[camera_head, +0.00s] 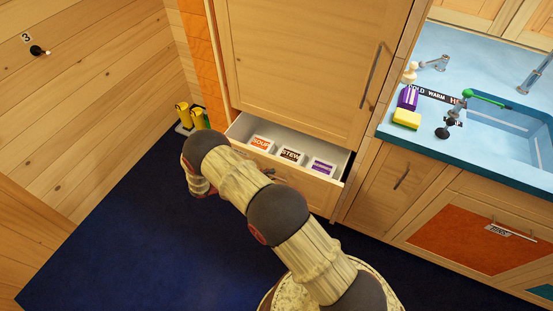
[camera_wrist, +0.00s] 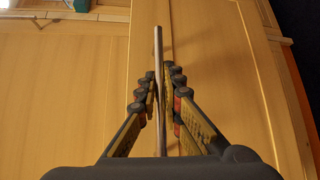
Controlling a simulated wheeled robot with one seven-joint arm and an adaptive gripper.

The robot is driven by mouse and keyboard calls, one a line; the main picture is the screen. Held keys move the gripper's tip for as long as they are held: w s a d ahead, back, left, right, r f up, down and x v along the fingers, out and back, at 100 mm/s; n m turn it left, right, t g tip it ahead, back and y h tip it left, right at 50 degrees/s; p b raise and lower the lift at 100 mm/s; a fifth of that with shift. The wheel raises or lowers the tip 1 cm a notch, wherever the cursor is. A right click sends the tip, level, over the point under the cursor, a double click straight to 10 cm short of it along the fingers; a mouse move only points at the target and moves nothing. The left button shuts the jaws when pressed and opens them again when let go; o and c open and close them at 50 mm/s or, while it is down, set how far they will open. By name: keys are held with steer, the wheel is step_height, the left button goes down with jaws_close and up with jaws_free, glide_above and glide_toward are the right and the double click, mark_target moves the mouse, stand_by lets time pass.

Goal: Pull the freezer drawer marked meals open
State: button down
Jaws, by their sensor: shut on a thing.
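The freezer drawer (camera_head: 333,167) below the tall wooden door stands pulled out in the head view. Its white inside shows packs marked SOUP (camera_head: 260,143) and STEW (camera_head: 291,156), and a purple pack (camera_head: 322,167). No "meals" mark is readable; my arm covers part of the drawer front. In the wrist view a straight metal bar handle (camera_wrist: 158,45) runs between the fingers of my gripper (camera_wrist: 163,85), in front of a plain wooden panel. My gripper is shut on this handle. In the head view my gripper is hidden behind my arm.
The tall wooden door (camera_head: 300,60) above is closed. Yellow canisters (camera_head: 183,115) stand left of the drawer. The dark blue floor (camera_head: 120,240) is clear at left.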

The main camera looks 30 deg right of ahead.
steer(key=s+a, duration=1.1)
steer(key=a, duration=0.3)
steer(key=shift+a, duration=0.1)
steer(key=c, duration=2)
jaws_free()
steer(key=shift+o, duration=0.4)
steer(key=shift+a, duration=0.1)
steer(key=w+a+r, duration=0.1)
steer(key=a, duration=1)
steer(key=shift+w+a+r, duration=0.3)
